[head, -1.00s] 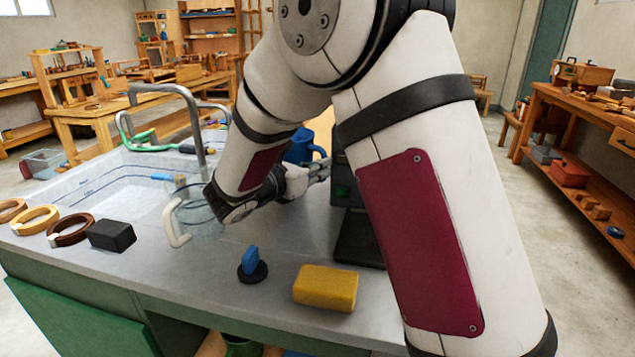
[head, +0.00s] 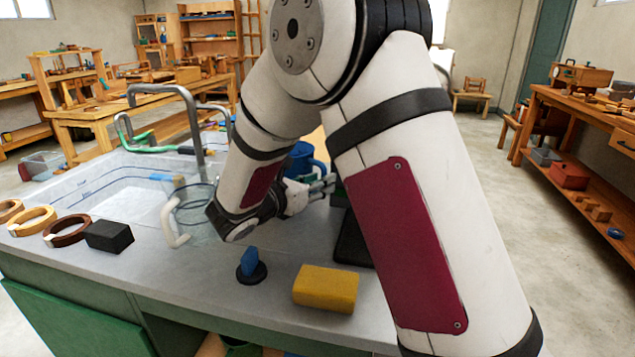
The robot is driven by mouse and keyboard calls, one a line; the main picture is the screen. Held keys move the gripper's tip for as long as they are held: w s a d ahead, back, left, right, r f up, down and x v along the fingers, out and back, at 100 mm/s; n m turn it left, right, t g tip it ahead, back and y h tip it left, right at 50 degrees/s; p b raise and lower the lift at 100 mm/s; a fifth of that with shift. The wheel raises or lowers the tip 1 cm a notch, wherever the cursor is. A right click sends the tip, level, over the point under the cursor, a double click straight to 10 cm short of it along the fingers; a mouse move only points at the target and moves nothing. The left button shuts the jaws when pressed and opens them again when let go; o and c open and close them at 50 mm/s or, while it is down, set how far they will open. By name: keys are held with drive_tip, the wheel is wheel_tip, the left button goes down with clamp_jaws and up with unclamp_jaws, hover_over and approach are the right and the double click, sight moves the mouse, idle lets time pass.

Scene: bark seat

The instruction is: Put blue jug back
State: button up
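The blue jug (head: 304,158) stands at the back of the grey counter (head: 205,278), partly hidden behind my arm and gripper. My gripper (head: 328,184) is at the end of the bent arm, low over the counter and in front of the jug in the picture. Its fingers point right, toward a dark machine (head: 352,240) mostly covered by my arm. I cannot tell whether the fingers touch the jug or how far apart they are.
A clear jug with a white handle (head: 176,228) stands left of my wrist, by the sink. A yellow sponge (head: 325,288), a blue piece on a black disc (head: 250,265), a black block (head: 108,236) and several rings (head: 68,231) lie on the counter. A tap (head: 190,115) rises behind.

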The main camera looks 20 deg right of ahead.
drive_tip(key=shift+r, duration=0.15)
drive_tip(key=shift+s+a+r, duration=0.1)
drive_tip(key=shift+s+a, duration=0.1)
drive_tip(key=shift+a, duration=0.1)
drive_tip(key=p+v, duration=0.2)
drive_tip(key=v, duration=0.9)
drive_tip(key=s+d+r+m+g+y, duration=0.2)
drive_tip(key=s+d+m+g, duration=0.35)
drive_tip(key=s, duration=0.55)
drive_tip(key=s+d+r+m+g+y, duration=0.2)
drive_tip(key=s+d+r+m+g, duration=0.1)
drive_tip(key=s+d+m, duration=0.6)
drive_tip(key=s+a+f+m+y, duration=0.2)
drive_tip(key=s+a+m+y, duration=0.3)
drive_tip(key=s, duration=0.3)
drive_tip(key=s+a+f+m+t+y, duration=0.1)
drive_tip(key=s+a+m+y, duration=0.3)
drive_tip(key=s, duration=0.5)
drive_tip(key=shift+a+f+m+y, duration=0.4)
drive_tip(key=shift+a+m, duration=0.05)
drive_tip(key=shift+a, duration=0.45)
drive_tip(key=shift+r, duration=0.1)
